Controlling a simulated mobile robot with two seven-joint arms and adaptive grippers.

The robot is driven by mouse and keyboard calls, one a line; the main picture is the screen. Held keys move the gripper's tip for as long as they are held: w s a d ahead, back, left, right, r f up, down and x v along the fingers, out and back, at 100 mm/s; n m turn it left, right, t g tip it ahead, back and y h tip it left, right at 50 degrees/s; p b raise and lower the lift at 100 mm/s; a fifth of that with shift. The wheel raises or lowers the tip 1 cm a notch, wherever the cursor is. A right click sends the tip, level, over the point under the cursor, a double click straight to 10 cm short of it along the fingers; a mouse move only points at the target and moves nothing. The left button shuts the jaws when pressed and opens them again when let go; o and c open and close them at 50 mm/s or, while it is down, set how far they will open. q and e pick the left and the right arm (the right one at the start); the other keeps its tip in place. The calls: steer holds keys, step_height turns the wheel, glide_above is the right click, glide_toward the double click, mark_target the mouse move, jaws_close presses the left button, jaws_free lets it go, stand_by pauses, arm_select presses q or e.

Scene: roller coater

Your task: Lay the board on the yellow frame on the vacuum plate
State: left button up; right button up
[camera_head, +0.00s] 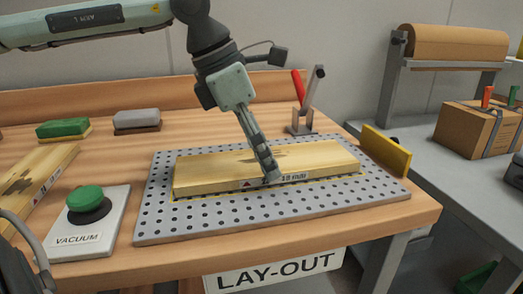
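A light wooden board (215,171) with a dark patch and a printed label lies over the grey perforated vacuum plate (160,222). A thin yellow frame line (330,181) shows along its front and right side; the rest is hidden under or behind the board. I cannot tell whether the board rests flat or is slightly raised. My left gripper (271,176) reaches down from above, its fingertips at the board's front edge beside the label. The fingers overlap in this view, so their opening and any hold are unclear. My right gripper is not in view.
A green VACUUM button (86,200) stands left of the plate, with another board (38,174) behind it. Green (64,129) and grey (137,120) blocks lie further back. A red-handled clamp (300,105) stands behind the plate. A yellow stop (386,148) borders its right side.

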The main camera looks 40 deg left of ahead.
arm_select(q)
steer(key=shift+f, duration=0.15)
steer(key=o, duration=1.3)
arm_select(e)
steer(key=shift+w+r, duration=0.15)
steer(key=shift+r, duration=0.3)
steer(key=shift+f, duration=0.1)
arm_select(q)
steer(key=shift+r, duration=0.2)
steer(key=shift+v, duration=1.15)
steer(key=v, duration=0.9)
steer(key=shift+r, duration=0.3)
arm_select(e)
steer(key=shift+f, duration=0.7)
